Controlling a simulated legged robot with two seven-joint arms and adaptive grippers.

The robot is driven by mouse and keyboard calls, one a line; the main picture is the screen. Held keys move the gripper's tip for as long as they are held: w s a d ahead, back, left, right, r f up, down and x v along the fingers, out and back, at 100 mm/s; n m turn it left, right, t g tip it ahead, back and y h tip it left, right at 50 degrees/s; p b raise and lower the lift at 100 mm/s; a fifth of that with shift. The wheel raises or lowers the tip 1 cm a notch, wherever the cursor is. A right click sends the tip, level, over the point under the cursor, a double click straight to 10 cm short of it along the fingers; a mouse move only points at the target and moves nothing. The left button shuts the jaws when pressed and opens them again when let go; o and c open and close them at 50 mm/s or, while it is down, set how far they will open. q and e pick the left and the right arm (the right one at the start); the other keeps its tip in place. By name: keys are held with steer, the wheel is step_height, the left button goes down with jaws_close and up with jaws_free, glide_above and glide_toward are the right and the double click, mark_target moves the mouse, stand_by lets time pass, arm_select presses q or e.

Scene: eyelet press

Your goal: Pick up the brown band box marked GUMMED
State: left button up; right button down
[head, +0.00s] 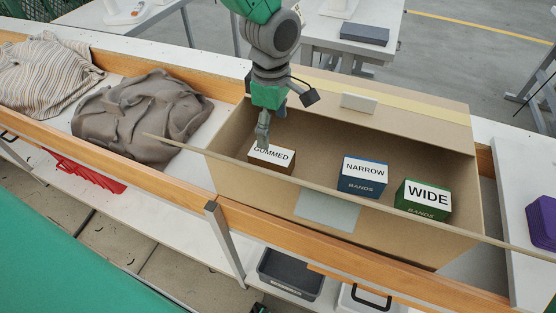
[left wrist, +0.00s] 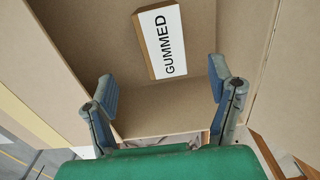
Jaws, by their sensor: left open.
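The brown band box marked GUMMED (head: 276,158) stands inside a large open cardboard carton (head: 232,178), at its left end. Its white label faces up. My left gripper (head: 262,138) reaches down into the carton, close above the box, and hides a little of the label's upper edge in the head view. In the left wrist view, the left gripper (left wrist: 166,92) has its two fingers spread wide with nothing between them. The GUMMED box (left wrist: 161,42) lies beyond the fingertips there, apart from them and slightly tilted in the picture. My right gripper is not in view.
In the same carton, a blue NARROW box (head: 362,176) and a green WIDE box (head: 423,200) stand to the right, with clear gaps. The carton's walls surround them. A grey-brown cloth (head: 140,115) lies left of the carton, and a purple stack (head: 542,222) lies at far right.

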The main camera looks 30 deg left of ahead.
mark_target(272, 160)
arm_select(q)
step_height(272, 160, down, 11)
steer(key=shift+s+f, duration=0.1)
steer(key=shift+f, duration=0.05)
stand_by(0.4)
steer(key=c, duration=1.4)
